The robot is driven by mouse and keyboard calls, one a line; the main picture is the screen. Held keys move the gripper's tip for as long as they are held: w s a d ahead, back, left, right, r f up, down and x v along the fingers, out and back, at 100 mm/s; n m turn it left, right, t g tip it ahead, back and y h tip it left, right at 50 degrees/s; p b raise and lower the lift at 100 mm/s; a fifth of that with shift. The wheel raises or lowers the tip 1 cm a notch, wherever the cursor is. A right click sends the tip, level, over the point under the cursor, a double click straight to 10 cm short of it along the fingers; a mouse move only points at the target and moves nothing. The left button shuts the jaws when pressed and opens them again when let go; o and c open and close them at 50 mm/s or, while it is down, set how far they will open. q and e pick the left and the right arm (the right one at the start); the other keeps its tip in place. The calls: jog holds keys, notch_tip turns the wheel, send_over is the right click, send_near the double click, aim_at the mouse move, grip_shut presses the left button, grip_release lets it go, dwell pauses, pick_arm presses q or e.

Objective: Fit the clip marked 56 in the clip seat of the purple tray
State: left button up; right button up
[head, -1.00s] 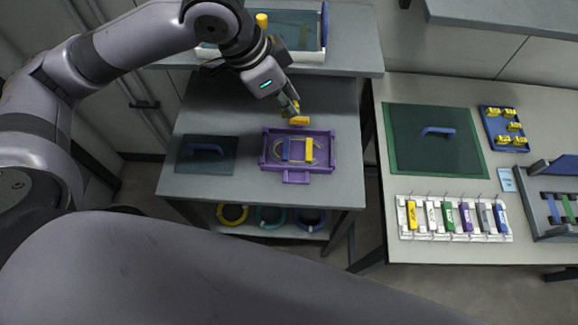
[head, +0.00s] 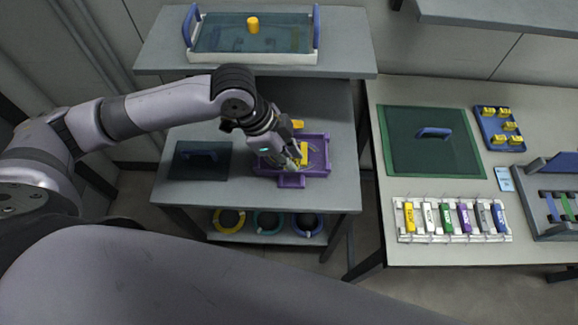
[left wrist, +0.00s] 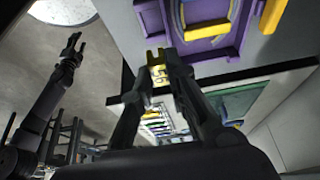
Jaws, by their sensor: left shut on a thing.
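My left gripper (head: 300,163) is over the front part of the purple tray (head: 327,153) on the middle table. In the left wrist view, the left gripper (left wrist: 160,66) is shut on a small yellow clip (left wrist: 157,76) marked 56. The purple tray (left wrist: 207,30) shows at the top of that view, apart from the clip in the picture. A yellow block (head: 303,152) lies in the tray. The arm hides the tray's left part, and I cannot make out the clip seat. My right gripper (left wrist: 76,40) shows in the left wrist view with its fingertips apart.
A separate yellow block (head: 297,124) lies just behind the tray. A dark mat with a blue handle (head: 200,155) lies left of it. On the right table are a blue tray of yellow clips (head: 482,128), a green mat (head: 405,165) and a rack of coloured pieces (head: 400,228).

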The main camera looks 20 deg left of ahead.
pick_arm(q)
jog(key=shift+f, duration=2.6)
pick_arm(e)
jog(key=shift+s+d, duration=0.1)
jog(key=shift+d, duration=0.5)
pick_arm(q)
jog(key=shift+f, duration=0.5)
jog(key=o, duration=0.6)
jog(key=shift+s+f, duration=0.15)
jog(key=shift+c, duration=0.2)
jog(key=shift+o, duration=0.9)
pick_arm(e)
jog(key=shift+s+a, duration=0.1)
jog(key=shift+a, duration=0.2)
pick_arm(q)
jog(key=v, duration=1.3)
jog(key=shift+w+d+r, duration=0.25)
jog(key=shift+d, duration=0.05)
pick_arm(e)
jog(key=shift+d, duration=0.25)
